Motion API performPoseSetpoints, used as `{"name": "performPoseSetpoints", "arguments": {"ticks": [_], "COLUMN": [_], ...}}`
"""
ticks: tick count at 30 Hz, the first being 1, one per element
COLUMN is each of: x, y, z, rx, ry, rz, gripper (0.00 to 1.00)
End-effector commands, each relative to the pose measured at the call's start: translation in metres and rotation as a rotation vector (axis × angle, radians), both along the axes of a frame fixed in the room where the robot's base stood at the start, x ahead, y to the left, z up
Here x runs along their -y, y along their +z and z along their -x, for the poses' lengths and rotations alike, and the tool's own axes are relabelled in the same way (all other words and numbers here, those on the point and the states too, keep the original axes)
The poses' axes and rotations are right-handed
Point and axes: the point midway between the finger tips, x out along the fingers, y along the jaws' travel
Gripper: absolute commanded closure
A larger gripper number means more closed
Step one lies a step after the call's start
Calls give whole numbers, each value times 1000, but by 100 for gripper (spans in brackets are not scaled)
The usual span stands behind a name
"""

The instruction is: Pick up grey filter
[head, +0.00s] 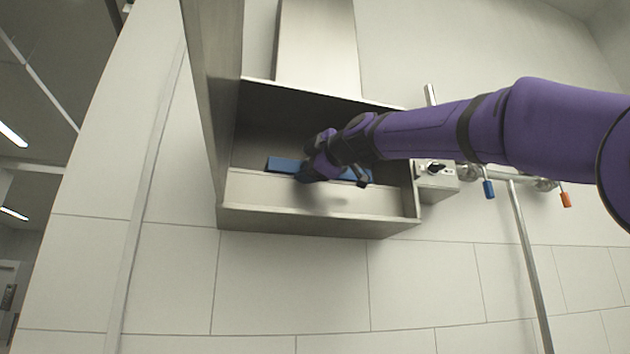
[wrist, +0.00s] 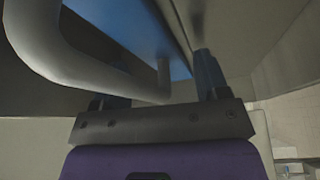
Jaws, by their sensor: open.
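I see no thing that is clearly a separate grey filter. Inside a metal hood, a long blue bar (head: 284,164) lies across the opening in the head view. In the wrist view a blue surface (wrist: 130,22) carries a thick, bent grey handle (wrist: 62,52). My gripper (head: 333,181) is inside the hood at the blue bar and hides its middle. In the wrist view my gripper (wrist: 158,82) is open, with the lower end of the handle between or just in front of its fingers. I cannot tell whether they touch it.
The metal hood (head: 300,222) has walls around my gripper, with a tall panel (head: 214,80) at its left. A control box with a dark knob (head: 436,168) and pipes with blue (head: 488,189) and orange (head: 566,199) handles are at right.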

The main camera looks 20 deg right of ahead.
Motion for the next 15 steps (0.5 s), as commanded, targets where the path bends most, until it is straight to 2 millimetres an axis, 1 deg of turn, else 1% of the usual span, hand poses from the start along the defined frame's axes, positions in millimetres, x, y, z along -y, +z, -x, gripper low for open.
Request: {"name": "performPoseSetpoints", "arguments": {"ticks": [3,5,6,8,9,10,11,15], "x": [0,0,0,0,0,0,0,0], "y": [0,0,0,0,0,0,0,1], "z": [0,1,1,1,1,1,1,1], "rx": [0,0,0,0,1,1,1,1], "ry": [0,0,0,0,0,0,0,0], "rz": [0,0,0,0,0,0,0,0], "gripper": [32,46,55,69,78,85,89,89]}}
